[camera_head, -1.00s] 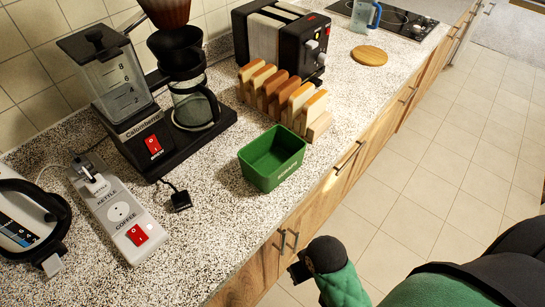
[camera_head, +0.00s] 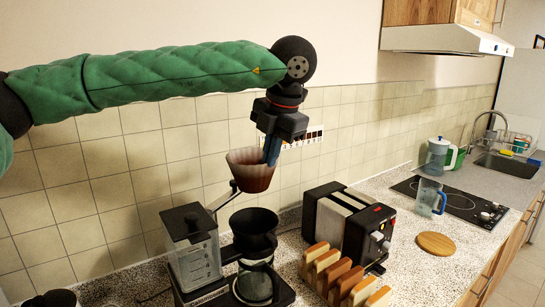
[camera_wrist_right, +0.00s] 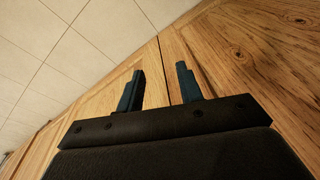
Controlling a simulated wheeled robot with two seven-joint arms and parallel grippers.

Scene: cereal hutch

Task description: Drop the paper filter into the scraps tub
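The paper filter (camera_head: 247,174) is a brown, pleated cone, held in the air above the coffee maker's black basket (camera_head: 254,226). My left gripper (camera_head: 271,152) comes down from above, with its blue fingers closed together on the filter's right rim. My right gripper (camera_wrist_right: 160,87) shows in the right wrist view, with its two fingers apart and nothing between them, in front of wooden cabinet doors (camera_wrist_right: 240,50). The green scraps tub is outside both current views; it showed only in the earlier head view, on the counter in front of the toast rack.
The coffee maker (camera_head: 193,250) has an upright lid arm close to the filter's left. A toast rack with several slices (camera_head: 335,275) and a black toaster (camera_head: 350,230) stand to the right. A round wooden board (camera_head: 436,243) lies farther right, with a blue-handled jug (camera_head: 428,197) behind it.

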